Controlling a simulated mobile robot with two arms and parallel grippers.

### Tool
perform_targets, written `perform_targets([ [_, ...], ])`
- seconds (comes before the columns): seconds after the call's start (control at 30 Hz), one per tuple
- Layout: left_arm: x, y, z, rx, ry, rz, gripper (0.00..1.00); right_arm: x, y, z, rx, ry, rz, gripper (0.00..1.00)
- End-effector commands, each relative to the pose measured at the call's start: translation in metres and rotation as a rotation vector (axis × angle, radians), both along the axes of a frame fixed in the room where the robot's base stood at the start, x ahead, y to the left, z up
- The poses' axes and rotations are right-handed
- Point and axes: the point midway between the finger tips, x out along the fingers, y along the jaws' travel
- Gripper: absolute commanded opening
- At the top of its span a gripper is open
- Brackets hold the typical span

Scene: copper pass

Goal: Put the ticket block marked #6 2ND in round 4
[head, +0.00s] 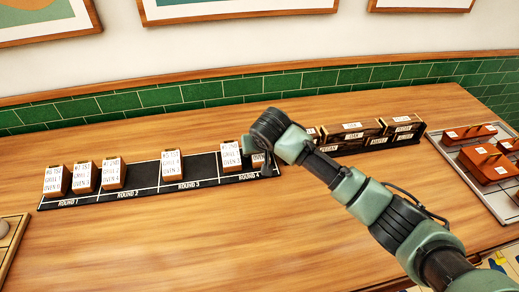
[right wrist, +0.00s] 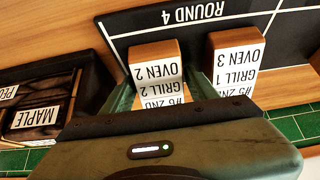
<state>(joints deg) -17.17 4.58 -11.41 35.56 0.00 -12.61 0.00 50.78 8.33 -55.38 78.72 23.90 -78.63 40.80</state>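The block marked #6 2ND, GRILL 2, OVEN 2 (right wrist: 155,62) is a brown block with a white label. It is between the fingers of my right gripper (right wrist: 160,85), which look closed against its two sides. In the head view the block (head: 258,160) is at the round 4 end of the black board (head: 142,188), partly hidden by my right gripper (head: 266,168). Another block, marked #5 2ND, GRILL 1, OVEN 3 (right wrist: 235,60), stands beside it in round 4 with a gap between. Whether the held block touches the board is unclear. My left gripper is not in view.
Several labelled blocks stand in rounds 1 to 3, one of them in round 3 (head: 172,166). Dark labelled boxes (head: 352,136) stand right of the board. A tray (head: 468,160) with reddish blocks is at far right. The front of the table (head: 200,245) is clear.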

Motion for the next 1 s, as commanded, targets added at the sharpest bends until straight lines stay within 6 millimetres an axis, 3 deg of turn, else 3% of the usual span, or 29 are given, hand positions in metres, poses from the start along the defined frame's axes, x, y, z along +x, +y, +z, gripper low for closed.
perform_targets([
  [0.47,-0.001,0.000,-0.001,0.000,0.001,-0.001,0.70,-0.004,-0.001,0.009,0.001,0.000,0.001,0.71],
  [1.0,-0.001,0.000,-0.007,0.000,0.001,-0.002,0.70,-0.057,-0.011,0.094,0.003,-0.002,0.000,0.71],
])
